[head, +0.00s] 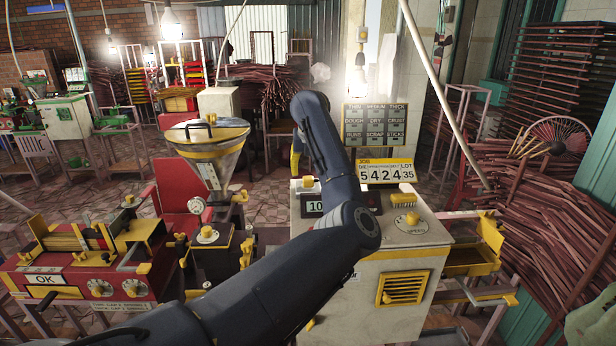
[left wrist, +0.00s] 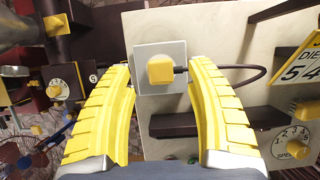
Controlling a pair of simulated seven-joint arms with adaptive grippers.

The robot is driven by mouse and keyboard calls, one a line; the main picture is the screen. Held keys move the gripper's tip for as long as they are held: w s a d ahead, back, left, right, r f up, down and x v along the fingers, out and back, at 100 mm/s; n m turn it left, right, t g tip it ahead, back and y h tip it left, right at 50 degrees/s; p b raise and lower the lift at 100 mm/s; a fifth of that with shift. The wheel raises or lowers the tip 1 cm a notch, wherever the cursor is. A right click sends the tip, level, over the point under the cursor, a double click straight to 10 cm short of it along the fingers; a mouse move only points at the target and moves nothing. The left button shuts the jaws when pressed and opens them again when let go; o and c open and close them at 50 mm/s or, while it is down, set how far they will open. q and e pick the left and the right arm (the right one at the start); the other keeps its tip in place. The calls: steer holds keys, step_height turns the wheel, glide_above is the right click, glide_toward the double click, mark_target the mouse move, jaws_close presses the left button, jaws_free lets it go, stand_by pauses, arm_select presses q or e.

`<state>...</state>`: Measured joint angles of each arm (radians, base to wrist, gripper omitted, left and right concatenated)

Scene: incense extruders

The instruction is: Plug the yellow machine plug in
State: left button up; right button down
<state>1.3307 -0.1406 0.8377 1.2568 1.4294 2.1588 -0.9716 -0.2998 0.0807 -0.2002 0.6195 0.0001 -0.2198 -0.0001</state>
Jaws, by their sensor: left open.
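The yellow plug (left wrist: 161,70) is a small block on a light grey square plate (left wrist: 147,52) on the pale machine top, with a dark cable looping off to the right in the left wrist view. I cannot tell whether it is seated in a socket. In the head view the plug (head: 308,181) is small, near the cabinet's left back corner. My left gripper (left wrist: 160,78) is open, its two yellow fingers on either side of the plug in the picture, with gaps on both sides. In the head view the gripper (head: 297,155) is mostly hidden behind my arm. My right gripper is not in view.
The beige cabinet (head: 400,262) carries a speed dial (head: 411,222) and a yellow number sign (head: 386,172). A metal hopper (head: 212,160) and a red machine (head: 75,270) stand to the left. Stick bundles (head: 500,230) fill the right side.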

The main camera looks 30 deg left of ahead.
arm_select(q)
steer(key=v, duration=0.7)
stand_by(0.4)
